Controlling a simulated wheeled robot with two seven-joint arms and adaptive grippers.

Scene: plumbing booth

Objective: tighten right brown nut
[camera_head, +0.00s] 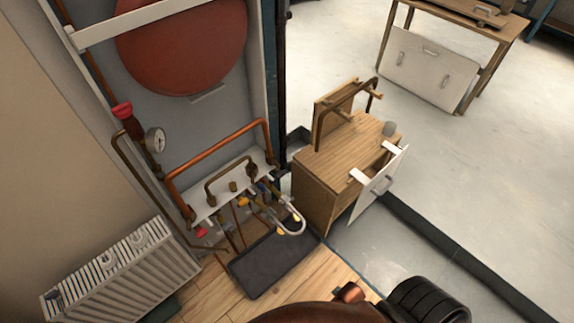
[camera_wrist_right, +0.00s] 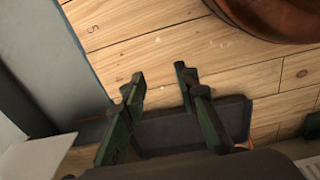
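A white shelf (camera_head: 222,205) in the wall cabinet carries copper and brown pipes. Brown nut-like fittings sit at the pipe ends. One small fitting (camera_head: 252,174) is at the right foot of the short bent pipe (camera_head: 228,172). Another (camera_head: 272,158) is at the right end of the larger copper pipe (camera_head: 220,146). I cannot tell which is the right brown nut. In the right wrist view my right gripper (camera_wrist_right: 160,86) is open and empty, its two fingers apart above the floor. No nut shows between them.
A dark mat or tray (camera_head: 275,262) lies on the wooden floor below the shelf and shows behind the fingers (camera_wrist_right: 180,130). A white radiator (camera_head: 125,270) stands left. A wooden cabinet (camera_head: 325,185) with an open door stands right. A rounded brown object (camera_wrist_right: 275,12) is near.

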